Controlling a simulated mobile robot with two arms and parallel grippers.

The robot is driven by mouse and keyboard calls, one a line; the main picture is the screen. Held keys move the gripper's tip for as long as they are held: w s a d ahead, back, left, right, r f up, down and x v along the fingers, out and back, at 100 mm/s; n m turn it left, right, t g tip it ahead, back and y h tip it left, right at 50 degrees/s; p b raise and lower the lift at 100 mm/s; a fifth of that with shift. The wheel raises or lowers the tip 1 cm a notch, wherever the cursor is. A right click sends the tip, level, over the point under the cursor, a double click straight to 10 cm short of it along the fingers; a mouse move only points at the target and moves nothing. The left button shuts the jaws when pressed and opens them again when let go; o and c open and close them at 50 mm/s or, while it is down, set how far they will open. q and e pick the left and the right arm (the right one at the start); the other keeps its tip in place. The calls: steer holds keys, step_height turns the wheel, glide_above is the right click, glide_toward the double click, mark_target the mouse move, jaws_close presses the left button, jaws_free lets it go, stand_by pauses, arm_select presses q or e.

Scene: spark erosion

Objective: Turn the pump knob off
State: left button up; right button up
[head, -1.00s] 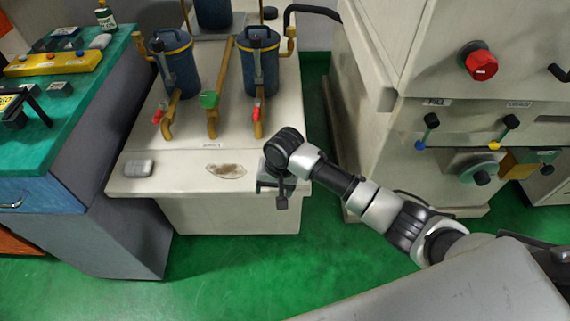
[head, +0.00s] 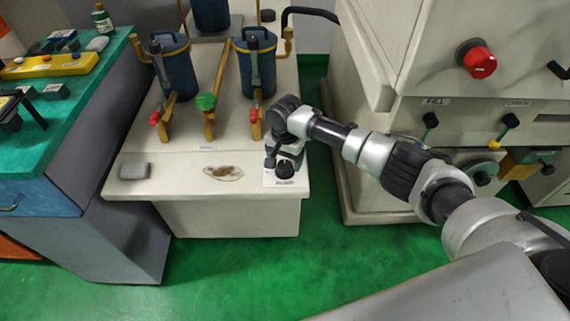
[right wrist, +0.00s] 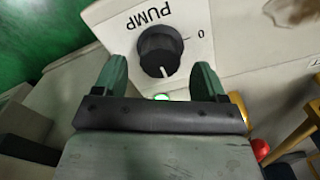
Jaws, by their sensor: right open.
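The black pump knob (head: 285,170) sits on a white plate at the front right corner of the pale bench. In the right wrist view the knob (right wrist: 160,52) shows close up beside the word PUMP. Its white pointer line faces the gripper and a lit green lamp (right wrist: 161,97), not the 0 mark at the right. My right gripper (right wrist: 160,80) is open, its two green fingers apart at either side of the knob's near edge, with nothing between them gripped. In the head view this gripper (head: 284,153) is just behind the knob. My left gripper is not in view.
Blue canisters (head: 173,68) with brass pipes and red valve handles (head: 155,118) stand behind on the bench. A grey block (head: 134,171) and a brown stain (head: 223,172) lie to the left. A large cabinet with a red knob (head: 480,62) stands right.

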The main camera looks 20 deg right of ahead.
steer(key=shift+f, duration=1.15)
steer(key=c, duration=0.9)
